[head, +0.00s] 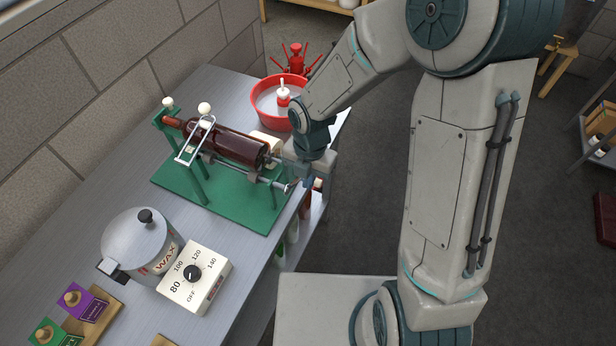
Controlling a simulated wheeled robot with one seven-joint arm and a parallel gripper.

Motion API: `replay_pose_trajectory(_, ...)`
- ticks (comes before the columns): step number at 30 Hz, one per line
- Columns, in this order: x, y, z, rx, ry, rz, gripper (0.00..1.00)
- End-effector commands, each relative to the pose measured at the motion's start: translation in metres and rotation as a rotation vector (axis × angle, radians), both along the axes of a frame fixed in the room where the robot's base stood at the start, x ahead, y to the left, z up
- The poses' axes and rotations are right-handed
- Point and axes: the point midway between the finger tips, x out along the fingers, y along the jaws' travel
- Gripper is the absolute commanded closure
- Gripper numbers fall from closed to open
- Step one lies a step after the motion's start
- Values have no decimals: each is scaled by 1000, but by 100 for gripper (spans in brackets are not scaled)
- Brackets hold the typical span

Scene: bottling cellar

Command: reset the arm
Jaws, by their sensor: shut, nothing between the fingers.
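My arm comes in from the right and bends down over the bench in the head view. My gripper (286,168) is at the right end of a green bottle stand (245,208), close to the base end of a dark wine bottle (228,146). The bottle lies on its side in the stand, under a wire bail. The gripper is shut with nothing in it. My wrist partly hides the fingers, and I cannot tell whether they touch the stand's metal rod.
Bare bench (90,215) lies left. Open floor is right.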

Motion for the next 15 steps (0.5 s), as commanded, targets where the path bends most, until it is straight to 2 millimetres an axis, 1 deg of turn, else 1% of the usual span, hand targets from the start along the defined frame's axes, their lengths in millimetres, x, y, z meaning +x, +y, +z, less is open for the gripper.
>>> replay_pose_trajectory(1, 0, 0, 14, 0, 0, 0, 100)
replay_pose_trajectory(5, -1, 2, 31, 0, -1, 3, 100)
replay_pose_trajectory(6, -1, 3, 38, 0, -2, 4, 100)
replay_pose_trajectory(9, -2, 4, 52, 0, -3, 6, 100)
replay_pose_trajectory(15, -3, 7, 67, 0, -4, 10, 100)
